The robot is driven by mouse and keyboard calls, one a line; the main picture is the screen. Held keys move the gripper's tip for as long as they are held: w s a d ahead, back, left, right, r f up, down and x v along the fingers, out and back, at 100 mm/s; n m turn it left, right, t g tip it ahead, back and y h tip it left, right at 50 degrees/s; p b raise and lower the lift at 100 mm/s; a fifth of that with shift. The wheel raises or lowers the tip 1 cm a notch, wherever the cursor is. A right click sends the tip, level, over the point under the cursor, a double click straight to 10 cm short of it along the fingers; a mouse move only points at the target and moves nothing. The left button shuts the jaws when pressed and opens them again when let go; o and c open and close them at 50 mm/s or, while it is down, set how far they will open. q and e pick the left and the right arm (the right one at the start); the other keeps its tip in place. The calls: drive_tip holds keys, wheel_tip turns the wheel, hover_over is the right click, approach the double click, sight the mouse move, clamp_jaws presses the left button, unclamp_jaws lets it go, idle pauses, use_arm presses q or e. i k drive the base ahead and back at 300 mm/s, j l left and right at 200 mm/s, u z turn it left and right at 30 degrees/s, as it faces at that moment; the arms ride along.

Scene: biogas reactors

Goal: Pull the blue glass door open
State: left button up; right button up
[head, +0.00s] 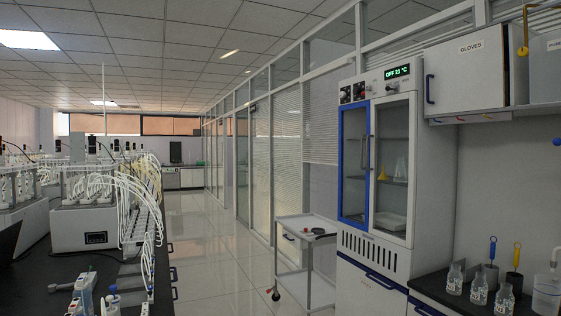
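The blue-framed glass door (353,165) is the left door of a tall white cabinet (392,259) on the right side of the head view. It looks closed, flush beside a white-framed glass door (391,168). A dark blue vertical handle (367,152) sits near the blue door's right edge. Yellow and white items show dimly through the glass. Neither of my grippers is in view.
A white trolley (306,254) stands on the floor left of the cabinet. A dark bench with glass bottles (478,290) is at the right. A long bench with reactors and tubing (95,215) fills the left. The tiled aisle (205,250) between is clear.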

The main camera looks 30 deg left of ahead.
sight(365, 103)
drive_tip(key=u, duration=0.55)
drive_tip(key=i+l, duration=0.1)
drive_tip(key=i, duration=1.3)
